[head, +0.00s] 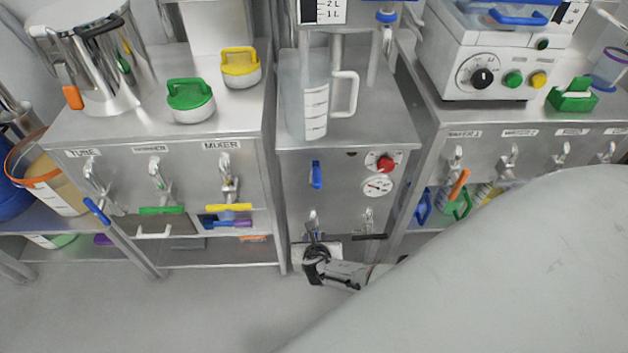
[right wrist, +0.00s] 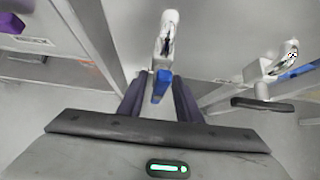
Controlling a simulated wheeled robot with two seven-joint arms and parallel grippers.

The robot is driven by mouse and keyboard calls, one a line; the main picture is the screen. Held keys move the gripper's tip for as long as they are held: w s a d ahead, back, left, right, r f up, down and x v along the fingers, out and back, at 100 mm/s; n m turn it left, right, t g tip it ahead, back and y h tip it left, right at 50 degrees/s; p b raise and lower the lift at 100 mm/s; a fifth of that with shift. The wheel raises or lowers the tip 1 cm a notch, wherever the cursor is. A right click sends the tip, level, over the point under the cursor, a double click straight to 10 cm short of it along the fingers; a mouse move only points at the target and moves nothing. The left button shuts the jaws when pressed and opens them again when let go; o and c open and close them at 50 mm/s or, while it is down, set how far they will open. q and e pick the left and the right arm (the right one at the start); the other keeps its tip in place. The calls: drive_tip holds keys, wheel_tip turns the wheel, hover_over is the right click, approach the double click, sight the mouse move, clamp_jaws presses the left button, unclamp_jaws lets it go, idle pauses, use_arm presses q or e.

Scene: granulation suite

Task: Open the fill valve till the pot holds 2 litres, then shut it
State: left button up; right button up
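A level gauge (head: 322,11) marked 1 L and 2 L stands at the top of the middle bench; its upper part is cut off. A clear graduated jug (head: 315,108) with a white handle stands upright below it. A pipe valve with a blue handle (head: 386,16) is right of the gauge. My right gripper (head: 316,265) is low at the middle bench's front, below a metal valve (head: 313,222). In the right wrist view, that valve's blue lever (right wrist: 162,86) lies between the open fingers (right wrist: 160,100), with gaps visible. No label shows which valve is the fill valve. My left gripper is out of view.
A second valve with a black lever (head: 370,237) sits just right of my gripper. Above are a blue lever (head: 316,174), a red button (head: 386,163) and a dial (head: 377,186). Side benches (head: 200,140) flank the middle one. The floor (head: 215,310) at front left is clear.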

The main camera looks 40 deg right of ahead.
drive_tip(key=p+v, duration=0.4)
drive_tip(key=v, duration=0.3)
drive_tip(key=shift+a+p, duration=0.3)
drive_tip(key=shift+a, duration=0.1)
drive_tip(key=shift+s, duration=0.1)
idle(6.8)
